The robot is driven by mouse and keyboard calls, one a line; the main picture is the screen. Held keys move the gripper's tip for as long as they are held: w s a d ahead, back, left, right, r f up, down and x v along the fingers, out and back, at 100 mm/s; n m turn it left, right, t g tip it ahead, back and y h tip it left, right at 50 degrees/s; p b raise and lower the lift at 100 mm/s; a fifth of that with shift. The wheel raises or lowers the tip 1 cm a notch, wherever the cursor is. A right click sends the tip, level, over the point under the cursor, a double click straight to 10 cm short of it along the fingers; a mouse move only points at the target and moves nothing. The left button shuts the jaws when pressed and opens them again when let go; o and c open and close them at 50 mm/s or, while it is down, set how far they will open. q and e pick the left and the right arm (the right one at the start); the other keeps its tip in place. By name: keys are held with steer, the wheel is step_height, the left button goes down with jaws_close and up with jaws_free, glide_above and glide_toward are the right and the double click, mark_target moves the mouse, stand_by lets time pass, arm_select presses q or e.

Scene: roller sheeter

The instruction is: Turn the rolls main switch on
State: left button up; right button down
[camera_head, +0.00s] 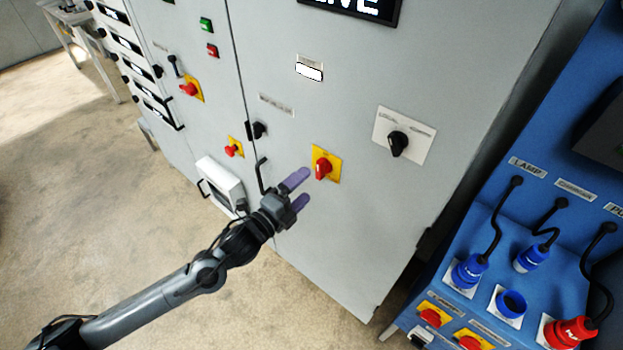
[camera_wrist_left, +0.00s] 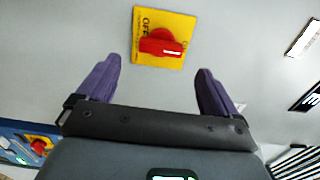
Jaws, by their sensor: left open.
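A red rotary switch (camera_head: 322,168) on a yellow plate (camera_head: 333,158) is mounted on the grey cabinet door. My left gripper (camera_head: 299,190) is open and empty, just left of and below this switch in the head view, apart from it. In the left wrist view the same red knob (camera_wrist_left: 161,43) sits on its yellow plate (camera_wrist_left: 180,22), beyond and between the two purple fingertips (camera_wrist_left: 157,75). The word OFF shows on the plate. I cannot read a label that names this switch as the rolls main switch. My right gripper is not in view.
A black rotary switch (camera_head: 397,143) on a white plate is to the right. Other red-on-yellow switches (camera_head: 190,89) are up and left. A door handle (camera_head: 262,175) is close behind my left gripper. A blue panel (camera_head: 480,215) with plugs and cables stands at the right.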

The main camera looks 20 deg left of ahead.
arm_select(q)
steer(key=shift+v, duration=2.1)
steer(key=s+d+f+n+g+y, duration=0.2)
steer(key=s+d+f+n, duration=0.35)
steer(key=s+f, duration=0.45)
steer(key=s+a+f+n+g+y, duration=0.2)
steer(key=s+a+n+g, duration=0.15)
steer(key=s+n, duration=0.2)
steer(key=s+a+f+n+g+y, duration=0.1)
steer(key=s+a+f+n+g, duration=0.1)
steer(key=s+n+g, duration=0.35)
steer(key=s+a+f+n+g+y, duration=0.2)
steer(key=s+a+f+n, duration=0.15)
steer(key=s, duration=0.35)
step_height(320, 180, up, 27)
steer(key=p, duration=2.6)
steer(key=shift+s+d+n+p, duration=0.3)
steer(key=shift+s+d, duration=0.05)
steer(key=shift+s, duration=0.1)
steer(key=shift+r, duration=0.15)
